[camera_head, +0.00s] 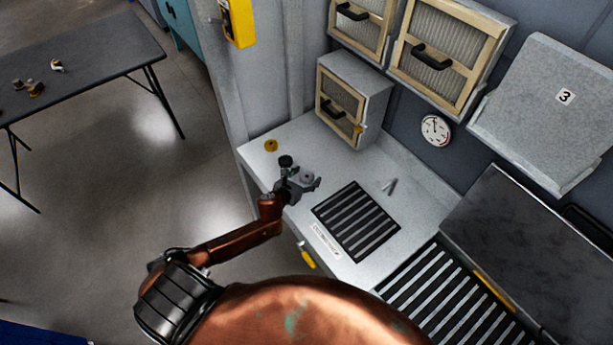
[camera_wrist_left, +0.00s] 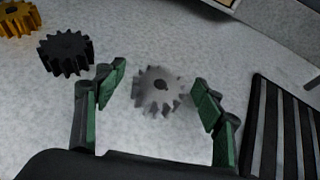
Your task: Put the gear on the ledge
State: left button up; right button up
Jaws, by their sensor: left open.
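A grey toothed gear (camera_wrist_left: 158,90) lies on the pale worktop, between the spread fingers of my left gripper (camera_wrist_left: 160,79) in the wrist view, with no visible finger contact. A black gear (camera_wrist_left: 66,53) lies to its left, and a gold gear (camera_wrist_left: 18,18) sits farther to the upper left, partly cut off by the frame. In the head view, my left gripper (camera_head: 305,181) is open low over the worktop's left part, close to the grey gear. The gold gear (camera_head: 270,145) shows near the back left corner. I cannot tell which surface is the ledge. My right gripper is not in view.
A black slatted mat (camera_head: 358,222) lies right of the gripper on the worktop (camera_head: 405,190). A small cabinet (camera_head: 368,95) stands at the back. A dark table (camera_head: 85,55) with small parts stands far left. The worktop between mat and cabinet is mostly clear.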

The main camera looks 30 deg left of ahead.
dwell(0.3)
pick_arm(q)
jog(key=shift+p+v, duration=0.8)
jog(key=shift+v, duration=0.2)
jog(key=shift+p+v, duration=1.3)
jog(key=shift+v, duration=0.85)
jog(key=shift+s+r, duration=0.2)
jog(key=shift+s, duration=0.1)
